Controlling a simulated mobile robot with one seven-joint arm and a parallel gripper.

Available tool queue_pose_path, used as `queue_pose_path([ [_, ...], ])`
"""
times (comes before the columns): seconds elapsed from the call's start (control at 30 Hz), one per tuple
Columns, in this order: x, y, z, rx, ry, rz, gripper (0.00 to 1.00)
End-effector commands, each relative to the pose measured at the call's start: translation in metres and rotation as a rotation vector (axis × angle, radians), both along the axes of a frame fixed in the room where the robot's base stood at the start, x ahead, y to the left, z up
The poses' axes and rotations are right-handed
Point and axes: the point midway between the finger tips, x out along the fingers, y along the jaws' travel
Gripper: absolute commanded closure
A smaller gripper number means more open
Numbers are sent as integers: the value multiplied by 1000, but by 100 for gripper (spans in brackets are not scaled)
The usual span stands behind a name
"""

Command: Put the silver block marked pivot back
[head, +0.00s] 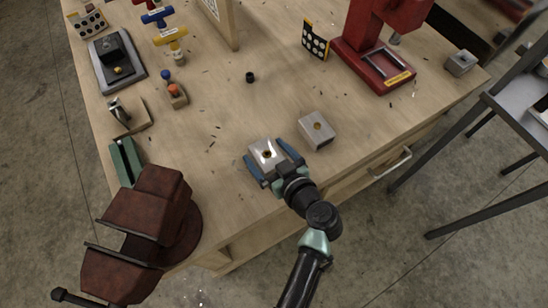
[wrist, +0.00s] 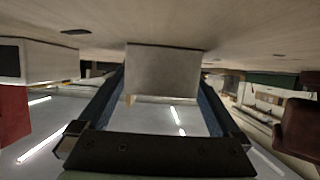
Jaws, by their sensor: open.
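A silver block (head: 267,154) with a dark hole in its top lies on the workbench, between the two blue fingers of my gripper (head: 268,159). In the wrist view the block (wrist: 163,70) shows as a plain grey face between the finger ends of my gripper (wrist: 162,82). The gripper is open, with a finger on either side; I cannot tell whether they touch it. A second silver block (head: 317,130) with a hole sits just right of the gripper; it also shows in the wrist view (wrist: 38,60). No pivot marking is legible on either block.
A rusty vise (head: 150,220) stands at the bench's front left. A red press (head: 375,60) stands at the back right, with another small silver block (head: 461,62) beyond it. A black cap (head: 250,77) lies mid-bench. The bench (head: 225,110) is mostly clear behind the gripper.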

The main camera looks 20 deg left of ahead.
Motion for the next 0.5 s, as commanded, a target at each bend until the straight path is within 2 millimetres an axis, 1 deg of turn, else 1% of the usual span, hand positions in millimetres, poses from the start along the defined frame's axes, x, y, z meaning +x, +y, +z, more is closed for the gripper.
queue_pose_path([
  [0.07,0,-1,5,0,0,-1,0],
  [0.17,-9,-12,7,1,-1,-3,0],
  [0.5,-49,-64,34,0,-2,-4,0],
])
